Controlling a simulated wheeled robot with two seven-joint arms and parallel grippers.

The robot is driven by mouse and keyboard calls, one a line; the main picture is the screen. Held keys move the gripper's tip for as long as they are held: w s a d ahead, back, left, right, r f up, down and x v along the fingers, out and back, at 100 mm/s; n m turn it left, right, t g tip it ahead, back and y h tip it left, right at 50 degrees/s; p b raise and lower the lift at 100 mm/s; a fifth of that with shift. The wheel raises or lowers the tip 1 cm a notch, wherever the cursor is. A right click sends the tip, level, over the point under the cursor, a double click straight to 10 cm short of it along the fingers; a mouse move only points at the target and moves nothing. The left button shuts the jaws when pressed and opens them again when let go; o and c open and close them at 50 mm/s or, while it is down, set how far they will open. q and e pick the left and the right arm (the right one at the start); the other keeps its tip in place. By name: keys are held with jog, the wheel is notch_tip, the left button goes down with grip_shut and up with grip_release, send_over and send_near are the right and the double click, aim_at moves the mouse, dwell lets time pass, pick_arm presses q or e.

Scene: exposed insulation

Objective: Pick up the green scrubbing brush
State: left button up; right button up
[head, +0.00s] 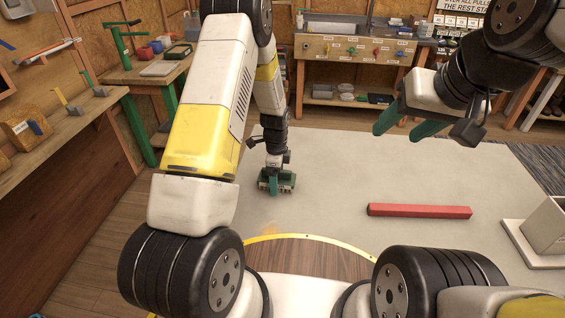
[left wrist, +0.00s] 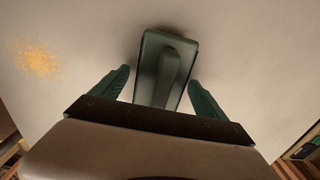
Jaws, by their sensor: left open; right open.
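The green scrubbing brush (left wrist: 165,62) lies on the pale work surface, its raised handle pointing along the line of my left wrist camera. My left gripper (left wrist: 159,78) is open, with one green finger on each side of the brush's near end. The fingers look apart from the handle. In the head view my left gripper (head: 275,184) points down at the brush (head: 289,182), which it partly covers. My right gripper (head: 407,127) is open and empty, raised at the upper right.
A red bar (head: 418,210) lies on the pale table (head: 345,170) to the right of the brush. A pale box-like block (head: 546,228) stands at the right edge. A patch of yellow crumbs (left wrist: 37,59) lies left of the brush. The table between brush and bar is clear.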

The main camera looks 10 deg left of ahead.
pick_arm(q)
jog(key=shift+c, duration=0.5)
jog(key=c, duration=1.5)
jog(key=shift+r, duration=0.1)
jog(key=shift+r, duration=0.65)
notch_tip(320, 180, up, 2)
jog(key=shift+s+d+r, duration=0.1)
jog(key=shift+d, duration=0.05)
jog(key=s+d, duration=0.3)
jog(key=d, duration=0.1)
jog(key=s+d, duration=0.3)
jog(key=d, duration=0.1)
jog(key=s+d+r, duration=0.1)
jog(key=s+d, duration=0.3)
jog(key=shift+r, duration=0.1)
